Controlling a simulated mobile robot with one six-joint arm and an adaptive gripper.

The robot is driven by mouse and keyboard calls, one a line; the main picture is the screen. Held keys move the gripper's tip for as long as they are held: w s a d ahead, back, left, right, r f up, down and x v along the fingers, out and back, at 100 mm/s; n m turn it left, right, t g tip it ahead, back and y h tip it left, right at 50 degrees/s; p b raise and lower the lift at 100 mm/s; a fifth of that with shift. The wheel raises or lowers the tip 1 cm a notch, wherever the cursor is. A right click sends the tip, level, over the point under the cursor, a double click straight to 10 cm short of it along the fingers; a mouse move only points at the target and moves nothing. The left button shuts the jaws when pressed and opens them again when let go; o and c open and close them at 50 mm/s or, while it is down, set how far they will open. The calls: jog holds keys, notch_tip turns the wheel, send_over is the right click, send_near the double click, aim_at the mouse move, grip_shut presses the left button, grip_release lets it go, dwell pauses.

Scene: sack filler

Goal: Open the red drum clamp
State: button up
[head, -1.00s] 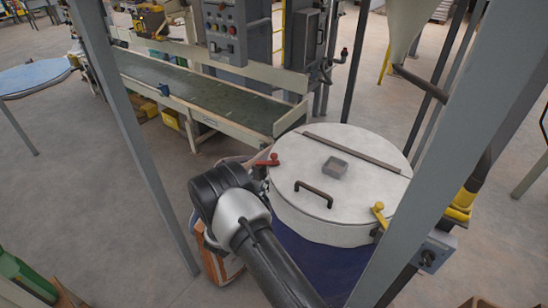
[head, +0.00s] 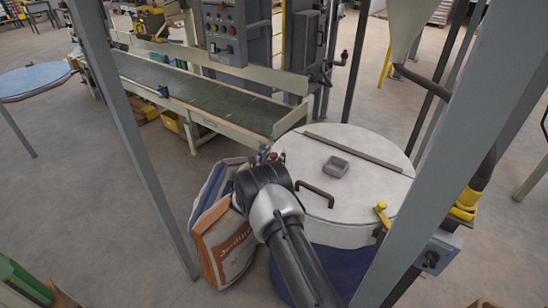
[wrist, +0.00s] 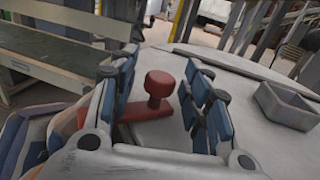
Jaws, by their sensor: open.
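The red drum clamp (wrist: 157,92) shows in the wrist view as a red lever with a round upright knob, at the left rim of the drum lid. My gripper (wrist: 165,100) is open, with its blue-padded fingers on either side of the knob. I cannot tell whether either finger touches it. In the head view the clamp is mostly hidden behind my arm; a bit of red shows at the lid's edge (head: 272,156). The white drum lid (head: 300,160) lies flat on the blue drum (head: 340,262).
A yellow clamp (head: 381,213) sits on the lid's right rim. A dark handle (head: 314,193) and a small grey tray (head: 336,166) are on the lid. Filled sacks (head: 222,240) stand left of the drum. Grey frame posts (head: 130,140) rise nearby. A conveyor (head: 195,95) runs behind.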

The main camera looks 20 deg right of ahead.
jog(key=shift+c, duration=0.3)
grip_shut()
dwell(0.5)
